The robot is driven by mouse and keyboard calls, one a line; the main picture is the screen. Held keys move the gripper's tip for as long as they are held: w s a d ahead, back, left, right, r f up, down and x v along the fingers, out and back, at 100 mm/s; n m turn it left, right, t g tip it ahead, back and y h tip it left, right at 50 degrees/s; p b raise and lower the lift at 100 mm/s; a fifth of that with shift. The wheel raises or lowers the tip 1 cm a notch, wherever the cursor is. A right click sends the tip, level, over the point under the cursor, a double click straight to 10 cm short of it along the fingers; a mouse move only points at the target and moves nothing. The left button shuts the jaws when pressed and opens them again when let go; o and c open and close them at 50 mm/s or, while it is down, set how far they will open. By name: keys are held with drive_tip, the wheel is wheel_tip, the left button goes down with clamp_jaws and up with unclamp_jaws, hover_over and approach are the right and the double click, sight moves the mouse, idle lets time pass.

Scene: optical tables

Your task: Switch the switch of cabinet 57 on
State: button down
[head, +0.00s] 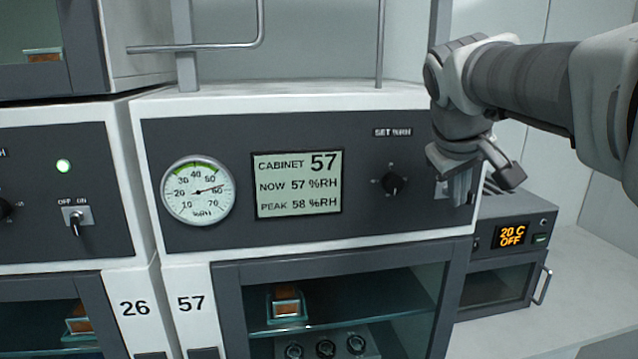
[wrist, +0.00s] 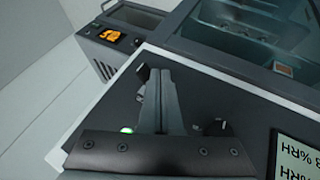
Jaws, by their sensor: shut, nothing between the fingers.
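Cabinet 57 has a dark front panel (head: 300,228) with a round gauge (head: 198,190), a display (head: 298,184) reading 57 and a black knob (head: 392,182). My gripper (head: 458,192) is shut and empty at the panel's right end, hiding most of the switch area. A sliver of pale switch plate (head: 440,188) shows beside it. In the wrist view, my shut fingers (wrist: 162,80) reach over the panel beside a small dark lever (wrist: 143,74), apparently the switch. I cannot tell its position or whether I touch it. A green lamp (wrist: 127,130) glows next to the fingers.
A small oven-like unit (head: 512,240) showing 20 C OFF is right of cabinet 57. Clear table (head: 585,270) lies at far right.

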drive_tip(key=shift+w+a, duration=0.45)
drive_tip(key=shift+w, duration=0.25)
drive_tip(key=shift+s+r+p, duration=0.1)
drive_tip(key=shift+r+p, duration=0.1)
drive_tip(key=shift+p, duration=0.1)
